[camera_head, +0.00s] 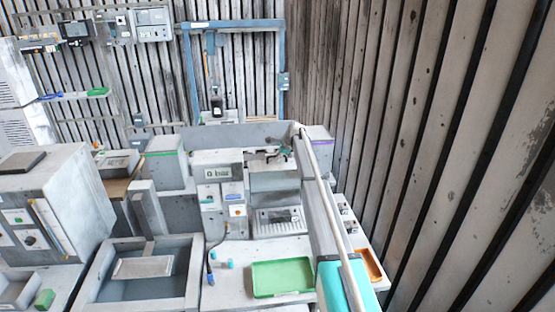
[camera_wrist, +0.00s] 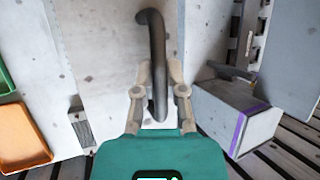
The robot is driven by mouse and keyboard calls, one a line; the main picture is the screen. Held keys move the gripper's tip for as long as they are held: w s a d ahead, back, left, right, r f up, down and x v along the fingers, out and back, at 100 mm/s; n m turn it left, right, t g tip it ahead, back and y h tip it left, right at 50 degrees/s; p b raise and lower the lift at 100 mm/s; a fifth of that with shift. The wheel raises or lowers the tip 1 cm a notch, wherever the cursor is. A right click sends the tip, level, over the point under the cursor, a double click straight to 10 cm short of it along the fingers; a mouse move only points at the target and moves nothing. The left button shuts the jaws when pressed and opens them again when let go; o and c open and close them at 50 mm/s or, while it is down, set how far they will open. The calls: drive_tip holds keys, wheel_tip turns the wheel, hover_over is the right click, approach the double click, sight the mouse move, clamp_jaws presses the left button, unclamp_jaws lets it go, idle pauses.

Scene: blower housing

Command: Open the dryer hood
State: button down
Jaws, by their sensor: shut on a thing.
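A dark, curved bar handle (camera_wrist: 157,45) stands out from a pale grey panel (camera_wrist: 105,50) in the wrist view; the panel appears to be part of the dryer hood. My gripper (camera_wrist: 159,82) has its two tan fingers closed on either side of the handle's lower part. In the head view my arm reaches up over the right side of the bench to the grey machine with a small display (camera_head: 225,173). My gripper is small there, near the machine's top, and the handle cannot be made out clearly. I cannot tell how far the hood is open.
A green tray (camera_head: 281,278) lies on the bench front, with an orange tray (camera_head: 369,265) to its right. A purple-edged box (camera_wrist: 237,113) stands right of my gripper in the wrist view. A slatted wall (camera_head: 430,130) closes the right side.

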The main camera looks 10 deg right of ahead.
drive_tip(key=shift+w+d+r, duration=0.1)
drive_tip(key=shift+w, duration=0.8)
drive_tip(key=c, duration=0.7)
unclamp_jaws()
drive_tip(key=shift+s, duration=0.15)
